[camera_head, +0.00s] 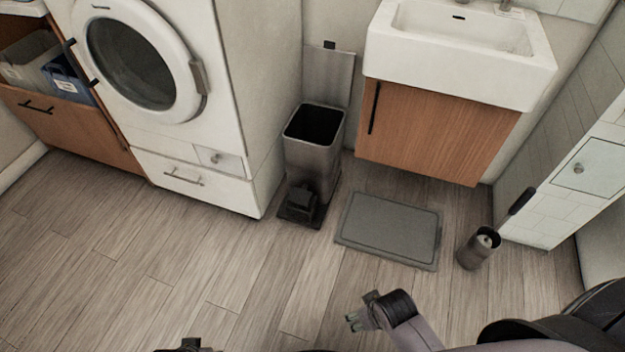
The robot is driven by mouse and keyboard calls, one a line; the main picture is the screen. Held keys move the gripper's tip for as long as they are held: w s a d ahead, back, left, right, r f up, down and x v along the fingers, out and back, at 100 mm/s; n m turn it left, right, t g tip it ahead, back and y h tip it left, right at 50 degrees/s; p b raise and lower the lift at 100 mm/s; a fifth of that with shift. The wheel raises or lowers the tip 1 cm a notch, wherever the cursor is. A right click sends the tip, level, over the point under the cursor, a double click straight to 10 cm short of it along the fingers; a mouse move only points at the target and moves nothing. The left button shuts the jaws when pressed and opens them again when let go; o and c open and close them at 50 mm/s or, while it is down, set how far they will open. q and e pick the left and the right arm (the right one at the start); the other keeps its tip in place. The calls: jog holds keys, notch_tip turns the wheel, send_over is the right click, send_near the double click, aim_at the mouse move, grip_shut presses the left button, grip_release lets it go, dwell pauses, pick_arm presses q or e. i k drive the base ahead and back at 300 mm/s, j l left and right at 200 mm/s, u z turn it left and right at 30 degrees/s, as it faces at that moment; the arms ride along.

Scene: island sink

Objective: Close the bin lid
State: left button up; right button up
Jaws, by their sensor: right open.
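The grey bin (312,155) stands on the floor between the washing machine and the sink cabinet. Its lid (329,74) is open and stands upright behind the bin, against the wall. The bin's dark opening faces up, and a dark pedal (301,203) is at its front base. My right gripper (351,321) is open and empty, low in the view, in front of the bin and well apart from it. A small dark part of my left gripper (190,345) shows at the bottom edge, and its fingers are hidden.
A white washing machine (215,100) stands left of the bin. A wooden sink cabinet (440,130) hangs at its right. A grey mat (390,230) and a toilet brush holder (477,250) are on the floor to the right. The floor before the bin is clear.

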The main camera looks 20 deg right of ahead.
aim_at(328, 72)
jog(key=i+l, duration=0.2)
jog(key=i, duration=0.35)
jog(key=i+z, duration=0.45)
jog(key=z, duration=0.3)
jog(key=i+z, duration=0.35)
jog(key=k+j, duration=0.05)
jog(key=k, duration=0.05)
